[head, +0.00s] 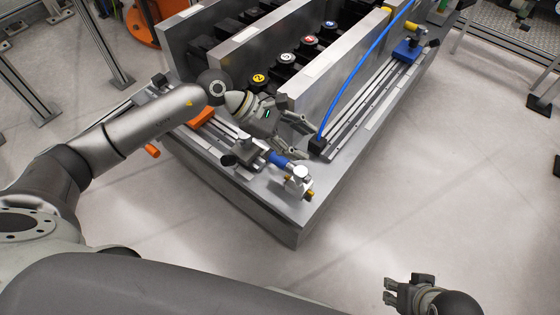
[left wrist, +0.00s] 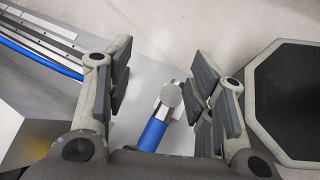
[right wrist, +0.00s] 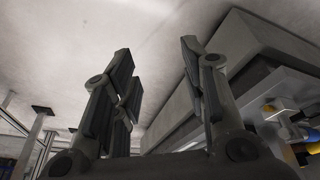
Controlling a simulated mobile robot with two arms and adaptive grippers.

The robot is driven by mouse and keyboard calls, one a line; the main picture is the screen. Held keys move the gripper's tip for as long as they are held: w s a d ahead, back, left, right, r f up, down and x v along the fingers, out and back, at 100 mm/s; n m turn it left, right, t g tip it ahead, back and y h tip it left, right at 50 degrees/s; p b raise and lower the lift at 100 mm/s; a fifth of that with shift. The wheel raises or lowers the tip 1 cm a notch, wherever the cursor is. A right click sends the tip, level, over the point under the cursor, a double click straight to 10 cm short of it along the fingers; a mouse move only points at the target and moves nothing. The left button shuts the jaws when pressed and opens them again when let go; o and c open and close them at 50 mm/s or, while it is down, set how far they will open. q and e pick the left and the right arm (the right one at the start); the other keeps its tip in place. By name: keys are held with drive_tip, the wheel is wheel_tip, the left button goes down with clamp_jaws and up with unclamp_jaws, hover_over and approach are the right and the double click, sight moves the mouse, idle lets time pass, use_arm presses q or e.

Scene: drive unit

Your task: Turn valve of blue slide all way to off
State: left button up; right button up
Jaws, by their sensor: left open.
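A blue slide block (head: 407,50) sits on the rail at the far right of the drive unit, with a yellow-tipped valve (head: 411,28) on it. A second valve with a blue handle (head: 278,159) and silver round end (head: 299,173) lies at the unit's near end. My left gripper (head: 303,138) is open just above this near valve. In the left wrist view the blue handle (left wrist: 153,134) and silver end (left wrist: 171,94) show between the spread fingers, with no clear contact. My right gripper (head: 388,290) is open and empty, low at the right.
A blue hose (head: 358,82) arches from a black block (head: 317,145) along the right rail. A metal wall (head: 330,78) stands beside my left gripper. An orange slide (head: 201,117) is at left. The floor (head: 430,190) at right is clear.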

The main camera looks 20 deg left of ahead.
sight(280, 160)
use_arm(q)
drive_tip(key=a+f+m+y, duration=0.3)
drive_tip(key=a+y, duration=0.2)
drive_tip(key=a, duration=0.5)
drive_tip(key=shift+g, duration=0.4)
drive_tip(key=b+x, duration=0.2)
drive_tip(key=x, duration=0.9)
drive_tip(key=shift+w+d+r, duration=0.1)
drive_tip(key=shift+w+d, duration=0.1)
use_arm(e)
drive_tip(key=shift+s+f, duration=0.2)
drive_tip(key=shift+f, duration=0.25)
use_arm(q)
drive_tip(key=shift+c, duration=0.4)
clamp_jaws()
